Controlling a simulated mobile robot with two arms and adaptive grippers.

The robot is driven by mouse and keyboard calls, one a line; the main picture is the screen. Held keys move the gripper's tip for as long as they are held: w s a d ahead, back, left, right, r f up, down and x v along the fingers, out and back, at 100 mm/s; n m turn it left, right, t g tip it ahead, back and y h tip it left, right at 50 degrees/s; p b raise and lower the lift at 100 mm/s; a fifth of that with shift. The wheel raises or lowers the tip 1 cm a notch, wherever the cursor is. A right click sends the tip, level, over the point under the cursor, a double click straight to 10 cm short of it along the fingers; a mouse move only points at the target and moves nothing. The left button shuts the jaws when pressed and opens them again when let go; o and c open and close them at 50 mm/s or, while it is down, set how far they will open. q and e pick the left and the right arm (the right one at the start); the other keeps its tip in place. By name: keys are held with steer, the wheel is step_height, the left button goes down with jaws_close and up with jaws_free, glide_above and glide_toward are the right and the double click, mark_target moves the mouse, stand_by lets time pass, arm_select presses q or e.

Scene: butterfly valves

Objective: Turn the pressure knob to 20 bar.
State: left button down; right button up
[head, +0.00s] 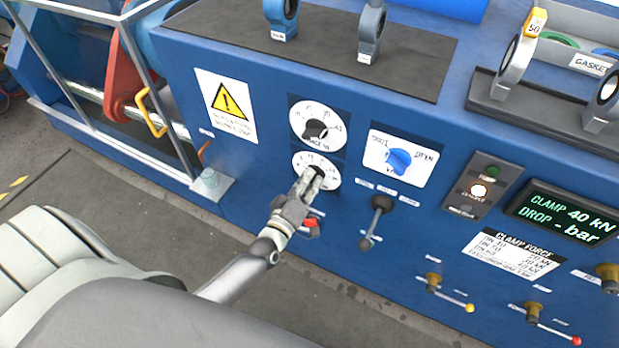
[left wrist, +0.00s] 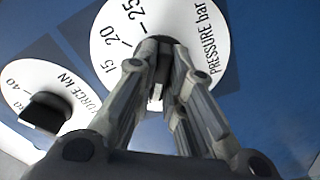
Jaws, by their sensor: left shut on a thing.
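The pressure dial (head: 302,160) is a white disc on the blue panel, below the similar force dial (head: 301,113). The left wrist view shows the pressure dial (left wrist: 207,50) close up, with marks 15, 20 and 25 and the words PRESSURE bar. My left gripper (head: 311,179) is shut on the dark pressure knob (head: 318,170) at the dial's centre. In the left wrist view, the fingers (left wrist: 161,75) cover most of the knob, so I cannot tell which mark it points to. My right gripper is not in view.
A blue knob (head: 399,160) is at the right of the dials, above a dark lever (head: 377,215). The display (head: 563,216) reads CLAMP 40 kN and DROP - bar. Colour-tipped levers (head: 469,308) stick out at lower right.

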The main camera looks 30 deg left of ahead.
arm_select(q)
steer(key=m+p, duration=0.2)
steer(key=m, duration=1.9)
steer(key=shift+p, duration=0.4)
steer(key=shift+m, duration=0.3)
steer(key=c, duration=1.5)
jaws_free()
steer(key=s, duration=1.2)
